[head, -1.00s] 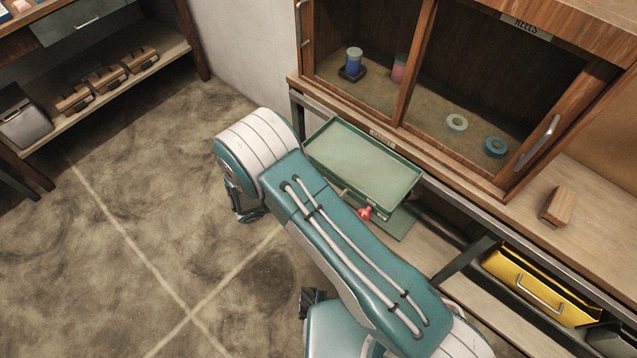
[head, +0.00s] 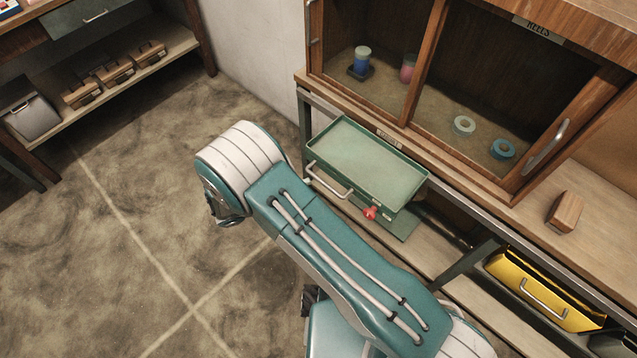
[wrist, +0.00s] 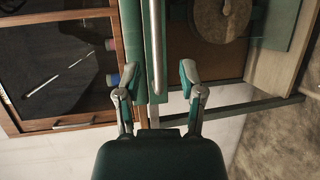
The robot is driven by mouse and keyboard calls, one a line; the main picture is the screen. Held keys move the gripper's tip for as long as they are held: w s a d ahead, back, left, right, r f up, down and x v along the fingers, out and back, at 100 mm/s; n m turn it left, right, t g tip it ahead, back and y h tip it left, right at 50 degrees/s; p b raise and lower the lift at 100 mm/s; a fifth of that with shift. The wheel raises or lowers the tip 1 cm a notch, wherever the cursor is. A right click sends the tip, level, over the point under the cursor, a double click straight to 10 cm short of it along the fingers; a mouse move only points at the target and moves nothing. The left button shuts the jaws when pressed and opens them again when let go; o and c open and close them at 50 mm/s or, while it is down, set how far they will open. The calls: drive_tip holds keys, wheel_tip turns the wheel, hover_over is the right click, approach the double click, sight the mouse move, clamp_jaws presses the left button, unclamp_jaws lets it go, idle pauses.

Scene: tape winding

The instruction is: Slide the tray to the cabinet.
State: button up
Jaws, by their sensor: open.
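The green tray (head: 365,155) juts out from beneath the wooden cabinet (head: 412,75), close against its front ledge. The tray looks empty. In the wrist view, the tray's green edge (wrist: 133,35) and the handle (wrist: 156,45) run down toward my gripper (wrist: 159,78). My gripper is open with nothing between its fingertips; the handle's lower end lies between them in the picture. Whether they touch it I cannot tell. In the head view my arm hides the fingers.
Behind the cabinet's doors stand a blue jar (head: 361,62), a pink jar (head: 407,68) and two tape rolls (head: 502,149). A wooden block (head: 565,211) lies on the counter at right, above a yellow drawer (head: 540,290). A brown disc (wrist: 222,14) shows in the wrist view. Floor at left is clear.

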drive_tip(key=v, duration=0.6)
drive_tip(key=shift+a, duration=0.25)
drive_tip(key=shift+s+f, duration=0.1)
drive_tip(key=shift+f, duration=0.05)
drive_tip(key=w+d+r+m+g+y, duration=0.2)
drive_tip(key=d+r+m+g+y, duration=0.35)
drive_tip(key=d+r, duration=1.25)
drive_tip(key=s+d+r+m+t+y, duration=0.1)
drive_tip(key=s+d+r+t+y, duration=0.2)
drive_tip(key=s+d+r+y, duration=0.5)
drive_tip(key=s+d+r, duration=0.3)
drive_tip(key=s+r, duration=0.3)
drive_tip(key=shift+s+r, duration=0.3)
drive_tip(key=shift+s, duration=0.05)
drive_tip(key=shift+t, duration=0.25)
idle(0.8)
